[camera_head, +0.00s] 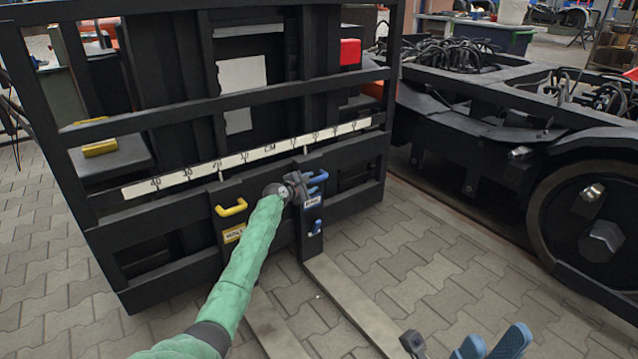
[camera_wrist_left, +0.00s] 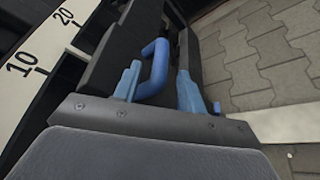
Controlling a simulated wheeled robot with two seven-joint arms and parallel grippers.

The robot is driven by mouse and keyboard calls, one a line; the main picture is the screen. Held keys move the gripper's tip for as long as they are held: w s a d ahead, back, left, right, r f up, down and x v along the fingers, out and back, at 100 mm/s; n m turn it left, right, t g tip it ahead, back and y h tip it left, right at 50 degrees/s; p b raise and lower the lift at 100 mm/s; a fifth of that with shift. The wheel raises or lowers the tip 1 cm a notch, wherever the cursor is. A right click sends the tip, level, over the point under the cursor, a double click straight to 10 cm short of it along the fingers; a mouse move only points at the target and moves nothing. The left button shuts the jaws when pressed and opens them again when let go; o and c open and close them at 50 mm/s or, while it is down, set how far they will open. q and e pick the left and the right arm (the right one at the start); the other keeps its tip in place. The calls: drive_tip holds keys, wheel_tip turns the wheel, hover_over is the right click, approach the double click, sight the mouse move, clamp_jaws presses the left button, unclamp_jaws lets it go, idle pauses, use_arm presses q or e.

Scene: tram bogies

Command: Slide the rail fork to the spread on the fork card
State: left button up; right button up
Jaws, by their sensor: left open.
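The fork carriage (camera_head: 150,228) is a black frame with a white centimetre scale (camera_head: 232,161); the scale's 10 and 20 show in the left wrist view (camera_wrist_left: 42,52). The right-hand fork (camera_head: 345,295) has a blue handle (camera_head: 318,178) and a label. The left-hand fork (camera_head: 275,325) has a yellow handle (camera_head: 231,208). My left gripper (camera_head: 308,184) is at the blue handle; in the left wrist view its open fingers (camera_wrist_left: 158,88) stand either side of the blue handle (camera_wrist_left: 154,62); contact is unclear. My right gripper (camera_head: 492,340) is low right, fingers apart, empty. No readable fork card shows.
Blank-looking white sheets (camera_head: 242,76) hang behind the frame. A red box (camera_head: 350,52) is at the upper right of it. A dark bogie with a large wheel (camera_head: 592,225) stands at the right. Paved floor (camera_head: 430,270) lies free between them.

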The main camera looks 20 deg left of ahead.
use_arm(q)
drive_tip(key=shift+b+x, duration=1.05)
drive_tip(key=shift+x, duration=1.75)
clamp_jaws()
